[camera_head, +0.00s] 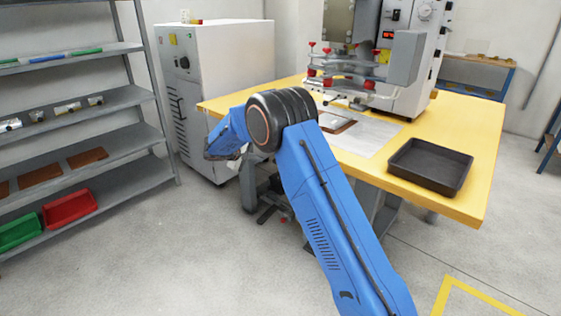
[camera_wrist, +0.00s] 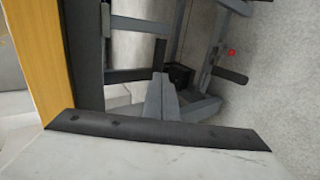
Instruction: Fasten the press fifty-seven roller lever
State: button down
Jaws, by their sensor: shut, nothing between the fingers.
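The press (camera_head: 405,75) stands at the back of the yellow-topped table, with a grey box, a red display and several red knobs on its front. I cannot pick out which part is the roller lever. Below the table, a dark mechanism with a small red spot (camera_head: 283,220) shows near the floor; the red spot (camera_wrist: 231,52) and a black bar (camera_wrist: 230,76) also show in the wrist view. My gripper (camera_wrist: 160,80) is shut and empty, its grey fingers pointing toward the table's under-frame. In the head view my blue arm hides much of that area.
The table (camera_head: 455,130) carries a black tray (camera_head: 432,167) at its right and a brown-framed piece near the press. A white cabinet (camera_head: 225,80) stands left of it. Grey shelves (camera_head: 100,107) with red and green bins line the left. Grey floor is clear in front.

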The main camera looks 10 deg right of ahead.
jog(key=shift+d, duration=0.1)
jog(key=x, duration=1.4)
jog(key=shift+w+d, duration=0.1)
jog(key=shift+d, duration=0.05)
